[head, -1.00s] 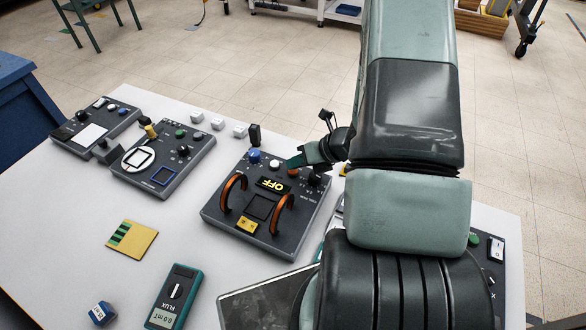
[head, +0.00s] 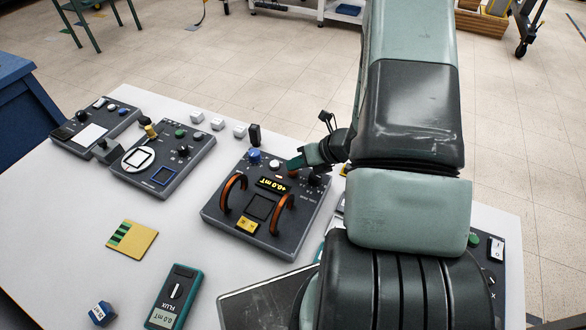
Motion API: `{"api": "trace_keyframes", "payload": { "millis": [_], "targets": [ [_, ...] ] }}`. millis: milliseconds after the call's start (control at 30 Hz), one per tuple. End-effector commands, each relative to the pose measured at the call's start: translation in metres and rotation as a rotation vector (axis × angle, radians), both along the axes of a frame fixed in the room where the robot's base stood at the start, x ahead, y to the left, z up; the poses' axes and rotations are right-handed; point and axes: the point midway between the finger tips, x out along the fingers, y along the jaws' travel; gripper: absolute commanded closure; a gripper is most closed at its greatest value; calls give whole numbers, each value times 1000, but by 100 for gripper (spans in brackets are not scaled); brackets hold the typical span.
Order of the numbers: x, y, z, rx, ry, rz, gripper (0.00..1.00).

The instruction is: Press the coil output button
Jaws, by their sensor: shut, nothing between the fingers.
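The coil unit is a dark grey panel (head: 222,208) with two copper-coloured coil arches (head: 283,213) and a display (head: 270,184) that reads about "+0.0 mT" in yellow. Whether the tip touches the button I cannot tell for sure.
Two more panels (head: 170,183) (head: 62,146) stand at the left. A flux meter (head: 176,292), a yellow card (head: 131,239) and a blue-white block (head: 101,314) lie on the white table (head: 60,230). My arm hides much of the right side.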

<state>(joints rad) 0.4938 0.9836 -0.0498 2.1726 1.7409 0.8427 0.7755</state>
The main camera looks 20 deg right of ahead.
Motion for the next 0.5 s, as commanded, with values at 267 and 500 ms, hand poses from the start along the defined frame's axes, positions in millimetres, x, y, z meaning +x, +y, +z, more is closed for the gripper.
{"api": "trace_keyframes", "payload": {
  "millis": [267, 500],
  "targets": [
    [-1, 0, 4, 0, 1, -1, 100],
    [0, 0, 16, 0, -2, 0, 100]
  ]
}}
